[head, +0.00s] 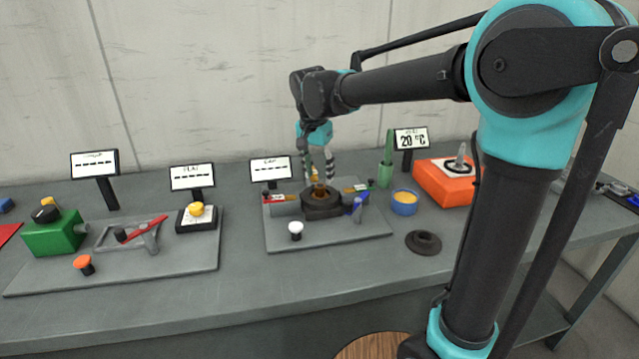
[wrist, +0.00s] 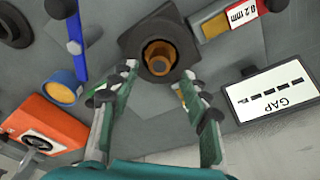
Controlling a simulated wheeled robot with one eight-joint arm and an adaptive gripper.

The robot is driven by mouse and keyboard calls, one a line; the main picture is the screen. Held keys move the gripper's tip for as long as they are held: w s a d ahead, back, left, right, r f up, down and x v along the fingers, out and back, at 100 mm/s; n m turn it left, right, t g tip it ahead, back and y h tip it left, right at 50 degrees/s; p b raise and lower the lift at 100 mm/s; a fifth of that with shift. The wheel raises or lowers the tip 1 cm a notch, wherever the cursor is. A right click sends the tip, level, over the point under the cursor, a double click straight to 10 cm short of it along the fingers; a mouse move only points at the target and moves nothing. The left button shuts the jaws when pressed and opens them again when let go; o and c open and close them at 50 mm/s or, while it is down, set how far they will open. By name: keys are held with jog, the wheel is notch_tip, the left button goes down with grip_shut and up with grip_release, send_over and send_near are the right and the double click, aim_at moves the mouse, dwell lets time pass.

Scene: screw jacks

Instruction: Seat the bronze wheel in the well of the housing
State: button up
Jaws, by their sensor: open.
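The dark housing (head: 323,208) stands on a grey base plate in the middle of the bench. It also shows in the wrist view (wrist: 132,42), with a round opening at its centre. The bronze wheel (wrist: 147,52) is a ring-shaped bronze piece inside that opening, with a post in its middle. Whether it rests fully on the bottom of the well I cannot tell. My gripper (wrist: 160,75) is open, its fingers spread on either side just short of the wheel. In the head view my gripper (head: 318,178) points down right above the housing.
A blue-handled part (head: 357,210) stands close right of the housing, and a white knob (head: 295,230) in front. A blue cup (head: 405,208), an orange box (head: 436,188) and a dark flanged disc (head: 423,243) lie to the right. The GAP display (head: 271,169) stands behind left.

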notch_tip(320, 180, up, 7)
jog(key=s, duration=0.1)
jog(key=shift+a+r, duration=0.15)
jog(key=shift+a, duration=0.1)
